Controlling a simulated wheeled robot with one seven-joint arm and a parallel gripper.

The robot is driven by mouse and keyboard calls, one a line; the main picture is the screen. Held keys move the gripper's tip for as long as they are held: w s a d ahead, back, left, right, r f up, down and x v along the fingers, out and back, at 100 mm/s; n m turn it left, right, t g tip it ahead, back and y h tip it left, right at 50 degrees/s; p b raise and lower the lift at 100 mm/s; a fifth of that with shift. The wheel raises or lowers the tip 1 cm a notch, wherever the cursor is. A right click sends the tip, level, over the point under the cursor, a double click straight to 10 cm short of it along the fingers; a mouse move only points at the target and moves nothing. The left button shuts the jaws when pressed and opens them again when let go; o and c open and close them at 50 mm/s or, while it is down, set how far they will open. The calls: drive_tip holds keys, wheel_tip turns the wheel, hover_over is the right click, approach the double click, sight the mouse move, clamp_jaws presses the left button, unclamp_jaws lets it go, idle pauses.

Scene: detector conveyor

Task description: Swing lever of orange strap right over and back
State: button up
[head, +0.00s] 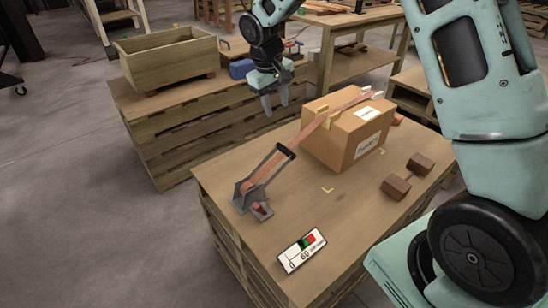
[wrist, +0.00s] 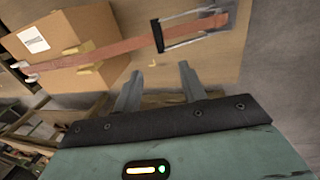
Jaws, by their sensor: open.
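The orange strap (head: 318,122) runs over a cardboard box (head: 344,132) and down to a grey ratchet (head: 243,196) on the table. The ratchet's lever (head: 268,166) slants up toward the box and ends in a black grip (head: 286,151). In the wrist view, the strap (wrist: 110,52) crosses the top and the lever (wrist: 195,28) shows as a grey frame around it, its dark grip (wrist: 157,36) toward the box. My gripper (head: 276,108) is open and empty, fingers down, beyond and above the lever. Its fingers (wrist: 159,82) are apart from the lever in the wrist view.
Yellow corner guards (head: 323,117) sit under the strap on the box edge. Two brown blocks (head: 396,187) and a gauge card (head: 302,250) lie on the table (head: 230,168). A wooden planter-like box (head: 168,66) and a blue item (head: 241,69) stand on the pallet bench behind.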

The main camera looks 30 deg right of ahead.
sight(284, 149)
drive_tip(key=d+f, duration=0.1)
drive_tip(key=f, duration=0.4)
drive_tip(key=d+f, duration=0.1)
drive_tip(key=f, duration=0.5)
drive_tip(key=w+d+f+b, duration=0.1)
drive_tip(key=f, duration=0.5)
drive_tip(key=shift+d+f, duration=0.15)
drive_tip(key=shift+d, duration=0.15)
clamp_jaws()
